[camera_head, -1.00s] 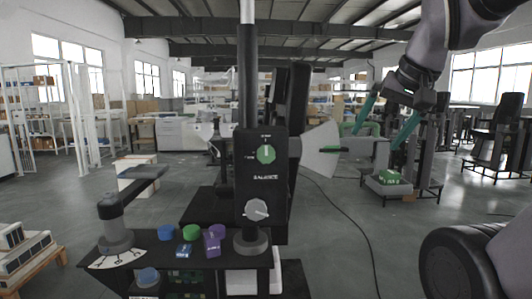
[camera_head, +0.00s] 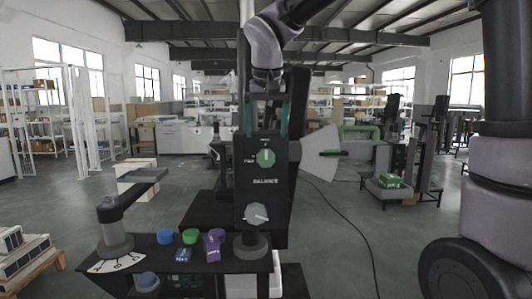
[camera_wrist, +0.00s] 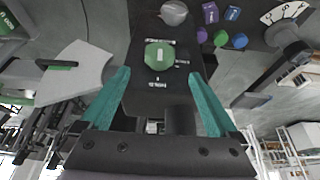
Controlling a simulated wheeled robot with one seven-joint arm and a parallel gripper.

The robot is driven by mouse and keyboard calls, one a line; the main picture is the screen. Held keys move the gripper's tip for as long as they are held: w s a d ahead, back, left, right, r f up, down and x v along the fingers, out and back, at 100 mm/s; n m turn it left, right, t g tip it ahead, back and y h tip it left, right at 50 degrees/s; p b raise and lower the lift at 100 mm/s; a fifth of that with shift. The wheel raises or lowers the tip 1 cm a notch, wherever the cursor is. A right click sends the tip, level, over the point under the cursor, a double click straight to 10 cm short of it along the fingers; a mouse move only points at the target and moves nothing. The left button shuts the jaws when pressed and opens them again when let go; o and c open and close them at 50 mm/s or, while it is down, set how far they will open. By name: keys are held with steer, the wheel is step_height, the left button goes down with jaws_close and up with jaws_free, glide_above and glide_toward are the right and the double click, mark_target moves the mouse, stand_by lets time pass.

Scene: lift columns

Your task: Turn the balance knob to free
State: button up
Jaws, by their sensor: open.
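The black panel marked BALANCE (camera_head: 266,200) stands upright on a column. Its green round knob (camera_head: 266,158) has a white bar that is upright, in line with a small label above; another small label sits to its left. In the wrist view the panel is upside down, with the green knob (camera_wrist: 159,57) between the fingertips. A grey knob (camera_head: 256,213) is lower on the panel. No contact with the knob shows.
A black shelf at lower left holds blue, green and purple pieces (camera_head: 190,237) and a grey lever (camera_head: 114,230) over a white dial. A pale fan-shaped plate (camera_head: 320,155) sticks out right of the panel. A cable lies on the floor at right.

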mark_target(266, 150)
steer(key=x, duration=0.7)
steer(key=shift+w+f, duration=0.1)
steer(key=shift+f, duration=0.3)
steer(key=c, duration=1.3)
